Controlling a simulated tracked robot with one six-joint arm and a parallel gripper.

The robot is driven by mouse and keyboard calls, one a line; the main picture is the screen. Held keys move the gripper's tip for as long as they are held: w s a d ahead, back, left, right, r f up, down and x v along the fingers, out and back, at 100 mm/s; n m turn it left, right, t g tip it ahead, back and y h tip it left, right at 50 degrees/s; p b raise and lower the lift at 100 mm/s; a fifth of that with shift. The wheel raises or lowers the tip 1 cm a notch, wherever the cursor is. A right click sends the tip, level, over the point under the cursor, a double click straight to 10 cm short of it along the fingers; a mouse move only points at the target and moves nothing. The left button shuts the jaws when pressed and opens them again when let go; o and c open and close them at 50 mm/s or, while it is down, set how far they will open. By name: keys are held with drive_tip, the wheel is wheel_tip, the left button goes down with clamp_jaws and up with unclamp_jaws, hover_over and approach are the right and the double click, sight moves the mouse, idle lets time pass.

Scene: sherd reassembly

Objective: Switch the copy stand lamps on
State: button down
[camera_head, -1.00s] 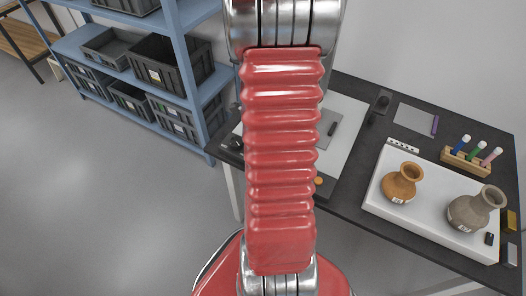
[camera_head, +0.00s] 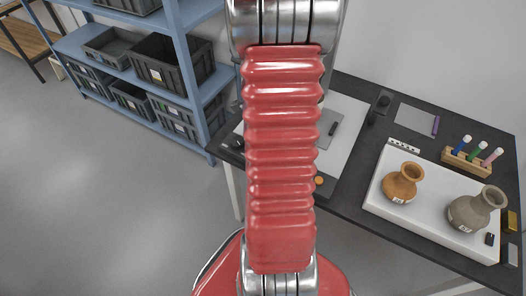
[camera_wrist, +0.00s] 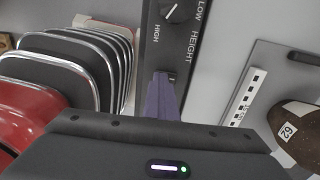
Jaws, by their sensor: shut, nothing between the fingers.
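In the wrist view, my gripper (camera_wrist: 160,78) is shut and empty, its narrow purple-grey fingers pointing at a dark control strip (camera_wrist: 171,52). The strip carries a black knob (camera_wrist: 175,11) marked HIGH, LOW and HEIGHT. The fingertips lie over the strip, below the knob in the picture; I cannot tell whether they touch it. No lamp switch or lit lamp can be made out. In the head view, my arm hides my gripper and much of the copy stand area. A small orange round thing (camera_head: 319,181) shows near the table's front edge beside my arm.
The dark table (camera_head: 350,196) holds a white tray (camera_head: 425,222) with an orange-brown jug (camera_head: 403,183) and a grey jug (camera_head: 476,208). A marker rack (camera_head: 467,162) stands behind. In the wrist view, a brown sherd (camera_wrist: 297,118) labelled 62 lies at right. Blue shelving (camera_head: 185,62) stands left.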

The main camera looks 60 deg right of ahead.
drive_tip(key=shift+s+d+f, duration=0.2)
drive_tip(key=shift+f, duration=0.2)
drive_tip(key=shift+w+r, duration=0.1)
drive_tip(key=shift+r, duration=0.35)
wheel_tip(320, 180, up, 14)
drive_tip(key=shift+a, duration=0.45)
drive_tip(key=shift+w+f, duration=0.1)
drive_tip(key=shift+w+d, duration=0.2)
drive_tip(key=shift+d, duration=0.9)
wheel_tip(320, 180, down, 14)
drive_tip(key=shift+d+r, duration=0.1)
